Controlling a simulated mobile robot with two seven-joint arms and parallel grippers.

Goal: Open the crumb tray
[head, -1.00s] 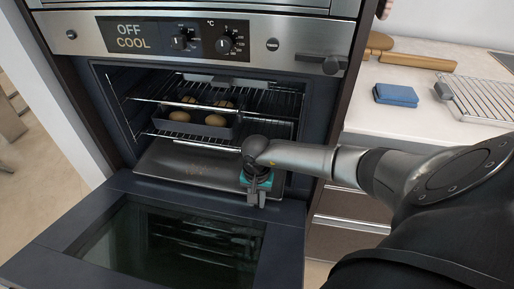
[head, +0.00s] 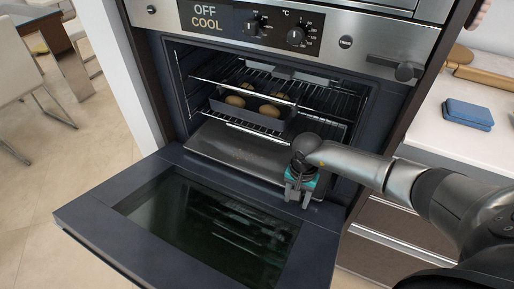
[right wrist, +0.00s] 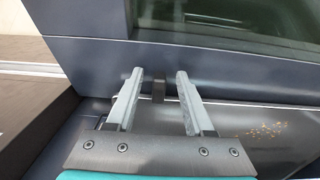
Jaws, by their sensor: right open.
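The crumb tray (head: 238,150) is a flat grey metal sheet low in the open oven, under the racks. Its front right part is hidden by my right gripper (head: 300,198). The gripper points down at the tray's front right, near the door hinge. The right wrist view shows its two grey fingers (right wrist: 157,100) apart, with a small dark tab (right wrist: 158,91) seen between the tips. I cannot tell whether they touch it. Orange crumbs (right wrist: 262,132) lie on a dark surface right of the fingers. My left gripper is out of view.
The oven door (head: 110,207) is folded down in front, with dark glass. Above the tray, a rack holds a dark pan (head: 238,108) with several potatoes or rolls. A counter with a blue cloth or sponge (head: 468,114) stands at right. The floor at left is clear near the oven.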

